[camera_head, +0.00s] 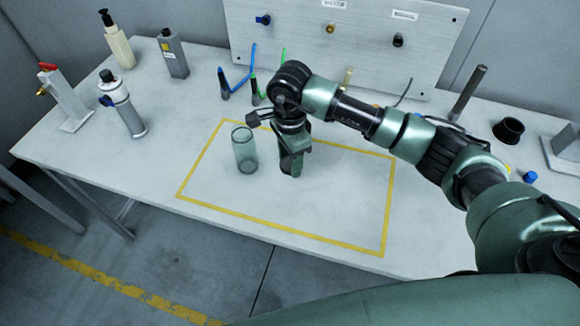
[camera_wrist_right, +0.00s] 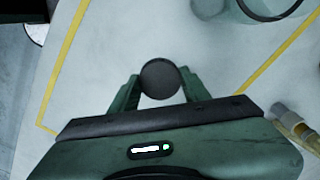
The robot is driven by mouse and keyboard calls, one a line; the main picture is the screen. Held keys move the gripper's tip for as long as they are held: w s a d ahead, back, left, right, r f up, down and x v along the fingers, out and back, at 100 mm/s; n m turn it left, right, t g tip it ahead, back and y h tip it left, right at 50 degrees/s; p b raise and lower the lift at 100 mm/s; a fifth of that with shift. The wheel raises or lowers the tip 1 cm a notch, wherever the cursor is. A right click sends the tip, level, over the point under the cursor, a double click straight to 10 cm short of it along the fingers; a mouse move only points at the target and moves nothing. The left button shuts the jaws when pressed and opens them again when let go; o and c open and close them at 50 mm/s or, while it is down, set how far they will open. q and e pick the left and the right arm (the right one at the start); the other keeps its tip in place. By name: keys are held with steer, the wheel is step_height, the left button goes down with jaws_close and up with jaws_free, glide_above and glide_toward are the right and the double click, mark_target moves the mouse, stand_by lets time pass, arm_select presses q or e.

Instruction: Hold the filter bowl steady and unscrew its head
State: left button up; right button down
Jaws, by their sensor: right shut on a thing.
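A clear, greenish cylindrical bowl (camera_head: 244,152) stands upright inside the yellow outline on the table, with an open top and no gripper on it. Its dark rim shows at the top edge of the right wrist view (camera_wrist_right: 270,14). My right gripper (camera_head: 291,168) points down just right of the bowl, apart from it. In the right wrist view its fingers are shut on a dark round-topped piece (camera_wrist_right: 160,78). Whether this piece is the filter head I cannot tell; the gripper mostly hides it in the head view. My left gripper is not in view.
A bottle with a blue side knob (camera_head: 122,104), a red-topped stand (camera_head: 66,97), a pump bottle (camera_head: 117,39) and a grey bottle (camera_head: 173,54) stand at the left. A panel with fittings (camera_head: 360,60) is behind. A black cup (camera_head: 508,130) stands right. The front area is free.

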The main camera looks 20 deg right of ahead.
mark_target(290, 177)
step_height(290, 177, down, 4)
steer(key=shift+f+p, duration=0.1)
steer(key=shift+p, duration=0.3)
steer(key=shift+f, duration=0.1)
steer(key=shift+f, duration=0.1)
steer(key=shift+f+b, duration=0.15)
steer(key=shift+b, duration=0.2)
steer(key=c, duration=0.7)
jaws_free()
steer(key=shift+r, duration=0.2)
